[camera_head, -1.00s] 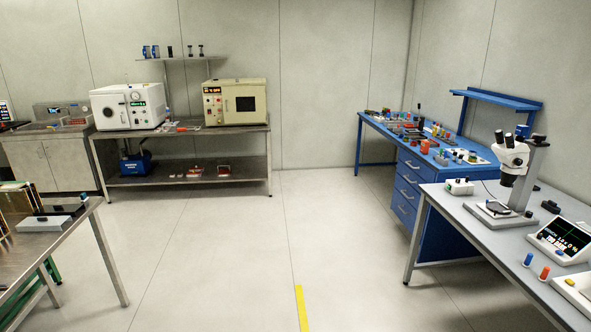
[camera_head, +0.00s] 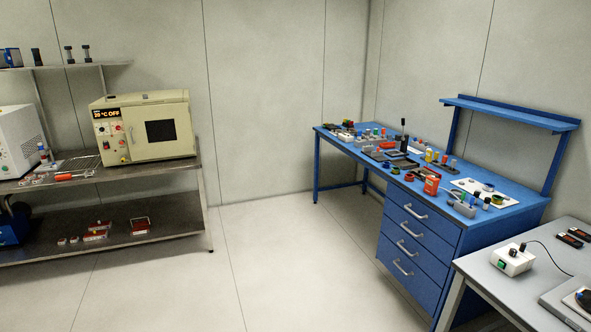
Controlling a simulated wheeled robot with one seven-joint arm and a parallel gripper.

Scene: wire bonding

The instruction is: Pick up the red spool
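My gripper is not in view. I cannot make out for certain a red spool in this view. A red container (camera_head: 431,184) with a pale label stands near the front edge of the blue workbench (camera_head: 470,238). Several small red, yellow, blue and green items are spread along the same bench top, too small to tell whether one is a spool.
A grey table (camera_head: 478,271) at the lower right holds a small white box (camera_head: 512,260) with a cable. At left, a metal bench (camera_head: 190,178) carries a cream oven (camera_head: 142,128). A blue shelf (camera_head: 510,110) rises behind the workbench. The floor (camera_head: 285,270) between is clear.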

